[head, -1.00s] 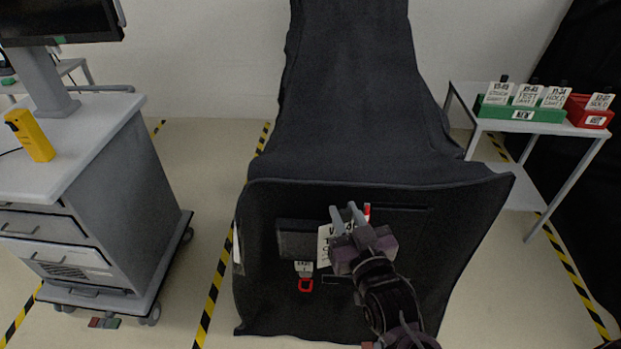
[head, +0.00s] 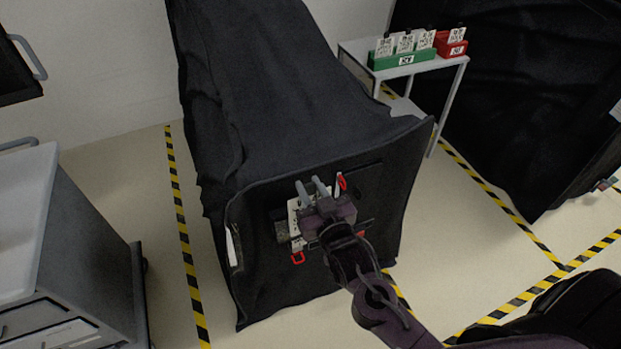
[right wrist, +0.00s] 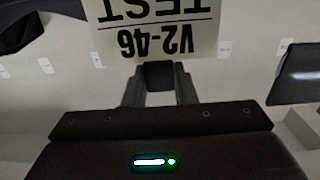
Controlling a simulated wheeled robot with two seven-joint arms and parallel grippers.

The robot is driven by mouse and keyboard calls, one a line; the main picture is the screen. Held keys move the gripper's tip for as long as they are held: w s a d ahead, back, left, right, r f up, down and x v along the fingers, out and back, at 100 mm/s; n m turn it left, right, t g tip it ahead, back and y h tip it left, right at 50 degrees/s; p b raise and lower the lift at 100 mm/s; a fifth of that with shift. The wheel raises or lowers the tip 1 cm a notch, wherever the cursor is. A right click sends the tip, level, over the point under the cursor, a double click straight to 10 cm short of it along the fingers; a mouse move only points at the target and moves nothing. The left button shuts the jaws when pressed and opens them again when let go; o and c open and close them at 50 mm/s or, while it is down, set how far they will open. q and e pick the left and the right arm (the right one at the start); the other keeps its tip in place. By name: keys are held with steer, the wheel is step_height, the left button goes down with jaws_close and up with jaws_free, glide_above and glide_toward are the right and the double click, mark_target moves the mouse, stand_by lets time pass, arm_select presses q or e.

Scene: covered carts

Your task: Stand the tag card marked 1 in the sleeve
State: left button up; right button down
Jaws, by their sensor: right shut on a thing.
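My right gripper (head: 313,188) is in front of the dark covered cart's near face. In the right wrist view its fingers (right wrist: 158,78) are shut on the black tab of a white card (right wrist: 158,35), printed "V2-46 TEST" and upside down in that picture. In the head view a white card (head: 294,220) shows just left of the gripper, partly hidden by it. I cannot read a mark 1 on it. A dark grey holder (head: 281,230), perhaps the sleeve, sits on the cart face behind the card; its opening is hidden. My left gripper is out of view.
Red pulls (head: 298,257) hang on the cart face (head: 260,290). A side table (head: 352,52) at the back holds a green tray (head: 404,60) and a red tray (head: 455,48) with cards. A grey drawer cart (head: 90,255) stands left. Floor between is clear.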

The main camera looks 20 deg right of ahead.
steer(key=shift+w+f, duration=0.2)
steer(key=shift+w+b, duration=0.25)
steer(key=shift+b, duration=0.1)
steer(key=shift+w+f+b, duration=1)
steer(key=shift+w+b, duration=1.75)
steer(key=shift+w, duration=1.8)
steer(key=shift+a+f+b, duration=0.15)
steer(key=shift+f+b, duration=1.6)
steer(key=shift+f, duration=0.8)
steer(key=shift+a+f+b, duration=0.15)
steer(key=shift+f+b, duration=1.6)
steer(key=shift+f, duration=0.9)
steer(key=shift+f+b, duration=0.7)
steer(key=shift+f, duration=0.3)
